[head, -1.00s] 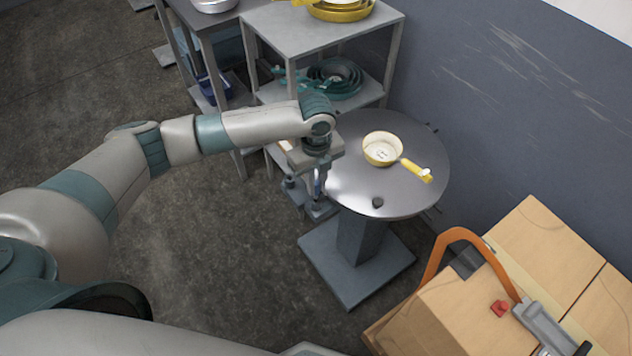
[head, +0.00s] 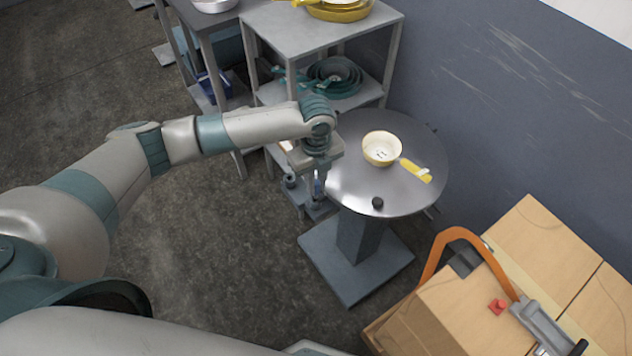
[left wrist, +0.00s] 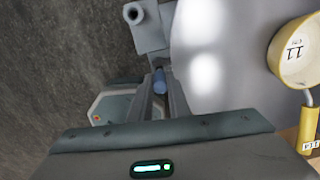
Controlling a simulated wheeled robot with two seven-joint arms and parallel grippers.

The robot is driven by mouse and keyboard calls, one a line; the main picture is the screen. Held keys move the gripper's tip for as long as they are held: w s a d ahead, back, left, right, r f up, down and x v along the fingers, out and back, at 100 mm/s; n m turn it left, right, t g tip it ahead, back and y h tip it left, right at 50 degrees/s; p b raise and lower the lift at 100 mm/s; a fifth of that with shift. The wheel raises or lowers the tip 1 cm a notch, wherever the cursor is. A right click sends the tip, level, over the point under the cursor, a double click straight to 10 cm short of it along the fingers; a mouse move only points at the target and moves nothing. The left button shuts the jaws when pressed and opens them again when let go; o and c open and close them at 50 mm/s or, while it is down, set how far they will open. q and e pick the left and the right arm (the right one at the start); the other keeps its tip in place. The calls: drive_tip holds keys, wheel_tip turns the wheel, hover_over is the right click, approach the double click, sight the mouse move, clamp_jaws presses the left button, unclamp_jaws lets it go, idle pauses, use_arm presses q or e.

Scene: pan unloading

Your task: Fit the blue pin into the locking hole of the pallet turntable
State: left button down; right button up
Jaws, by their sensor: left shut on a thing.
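The pallet turntable (head: 405,200) is a round grey disc on a square-based pedestal. It fills the right of the left wrist view (left wrist: 205,95). My left gripper (head: 318,196) points down beside the disc's left edge, shut on the blue pin (left wrist: 160,80). The pin also shows as a small blue spot in the head view (head: 317,188). A grey bracket with a round tube-like opening (left wrist: 134,14) sits beyond the pin in the left wrist view. I cannot tell which opening is the locking hole or whether the pin's lower end touches anything. My right gripper is not in view.
Shelves (head: 318,28) with pans stand behind. Open floor lies left.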

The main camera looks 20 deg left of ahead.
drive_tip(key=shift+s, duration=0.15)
use_arm(q)
drive_tip(key=shift+f, duration=0.1)
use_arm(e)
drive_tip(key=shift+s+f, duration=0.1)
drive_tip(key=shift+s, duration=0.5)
use_arm(q)
drive_tip(key=shift+f, duration=0.1)
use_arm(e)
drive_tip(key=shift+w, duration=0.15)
use_arm(q)
drive_tip(key=shift+f, duration=0.3)
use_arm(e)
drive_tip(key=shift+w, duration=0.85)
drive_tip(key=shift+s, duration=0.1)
use_arm(q)
drive_tip(key=shift+f, duration=0.3)
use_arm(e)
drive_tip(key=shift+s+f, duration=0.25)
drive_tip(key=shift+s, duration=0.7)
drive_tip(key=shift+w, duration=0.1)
use_arm(q)
drive_tip(key=shift+f+b, duration=0.35)
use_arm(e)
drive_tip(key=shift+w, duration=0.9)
